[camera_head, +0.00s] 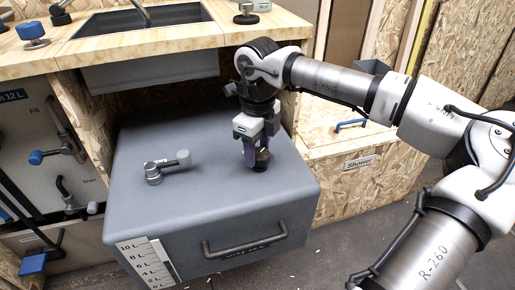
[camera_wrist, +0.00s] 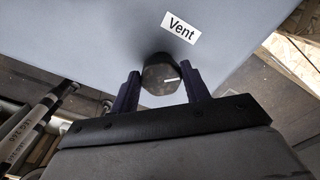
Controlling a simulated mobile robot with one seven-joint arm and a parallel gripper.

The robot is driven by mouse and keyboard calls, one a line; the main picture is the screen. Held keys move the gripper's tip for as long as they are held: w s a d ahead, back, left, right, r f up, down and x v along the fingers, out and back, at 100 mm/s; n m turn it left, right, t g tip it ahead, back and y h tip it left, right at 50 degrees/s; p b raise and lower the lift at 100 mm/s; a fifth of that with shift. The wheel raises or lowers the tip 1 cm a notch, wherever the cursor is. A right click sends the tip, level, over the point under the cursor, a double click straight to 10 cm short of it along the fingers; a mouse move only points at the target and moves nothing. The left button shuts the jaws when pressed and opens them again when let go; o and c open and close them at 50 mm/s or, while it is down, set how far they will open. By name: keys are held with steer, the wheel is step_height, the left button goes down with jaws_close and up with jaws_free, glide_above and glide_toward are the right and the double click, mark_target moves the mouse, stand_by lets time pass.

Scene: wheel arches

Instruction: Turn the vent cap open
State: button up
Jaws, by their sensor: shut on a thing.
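The vent cap (camera_wrist: 160,74) is a dark, faceted knob with a white mark on its top. It sits on the top of a large grey tank (camera_head: 130,215), beside a white "Vent" label (camera_wrist: 181,27). My gripper (camera_wrist: 161,88) has one finger on each side of the cap and is shut on it. In the head view my gripper (camera_head: 257,160) points down onto the tank's right part, and the cap (camera_head: 261,167) shows partly below the fingers. How far the cap is turned cannot be told.
A grey lever valve (camera_head: 168,166) stands on the tank left of my gripper. A dark handle (camera_head: 245,241) is on the tank's front. The wooden counter (camera_head: 150,45) with a sink overhangs the tank's back. A "Shower" panel (camera_head: 345,170) is at the right.

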mark_target(259, 151)
steer(key=m, duration=0.4)
steer(key=shift+w+d+m, duration=0.1)
steer(key=shift+m, duration=0.2)
steer(key=shift+m+b, duration=0.4)
steer(key=shift+m, duration=1.3)
steer(key=o, duration=1)
steer(key=shift+r, duration=0.1)
step_height(259, 151, up, 14)
steer(key=p, duration=0.3)
